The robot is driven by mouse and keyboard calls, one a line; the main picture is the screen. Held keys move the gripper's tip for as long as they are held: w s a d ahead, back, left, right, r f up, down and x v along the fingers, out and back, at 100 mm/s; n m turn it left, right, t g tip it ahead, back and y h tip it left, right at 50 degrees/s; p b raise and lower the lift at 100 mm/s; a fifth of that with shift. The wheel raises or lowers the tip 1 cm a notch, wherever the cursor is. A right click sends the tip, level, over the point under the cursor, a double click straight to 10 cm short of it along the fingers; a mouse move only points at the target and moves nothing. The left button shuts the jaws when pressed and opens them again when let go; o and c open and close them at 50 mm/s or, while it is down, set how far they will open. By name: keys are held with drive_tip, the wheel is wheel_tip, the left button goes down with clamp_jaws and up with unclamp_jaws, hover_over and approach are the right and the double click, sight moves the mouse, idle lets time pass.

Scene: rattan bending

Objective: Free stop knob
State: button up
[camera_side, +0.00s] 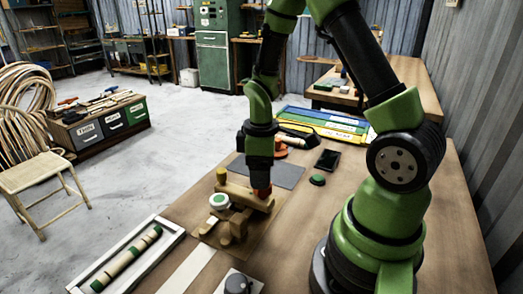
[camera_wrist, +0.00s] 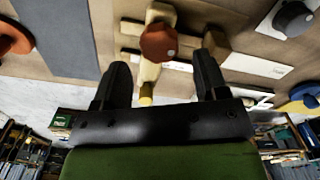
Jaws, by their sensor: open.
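A red-brown faceted knob (camera_wrist: 158,43) sits on a pale wooden part of the bending jig in the wrist view. In the side view a red knob (camera_side: 262,194) shows just under my gripper (camera_side: 261,181), mostly hidden by it. In the wrist view my gripper (camera_wrist: 162,64) is open, its two dark fingers apart on either side of the line to the knob.
A dark knob (camera_side: 238,284) on a white plate is at the table's front. A white tray (camera_side: 172,238) holds a banded rod at left. A phone-like dark slab (camera_side: 327,159), a green button (camera_side: 317,180) and a grey mat (camera_side: 268,172) lie behind. The right tabletop is clear.

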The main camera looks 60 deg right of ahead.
wheel_tip(320, 180, up, 6)
drive_tip(key=shift+r, duration=0.2)
drive_tip(key=s+a+r+m+t+y, duration=0.2)
drive_tip(key=s+a+r+m+t, duration=0.5)
drive_tip(key=r, duration=0.7)
drive_tip(key=s+a+m, duration=0.1)
drive_tip(key=s+a, duration=0.1)
drive_tip(key=a, duration=0.1)
drive_tip(key=shift+s+a+r+m, duration=0.3)
drive_tip(key=shift+s, duration=0.05)
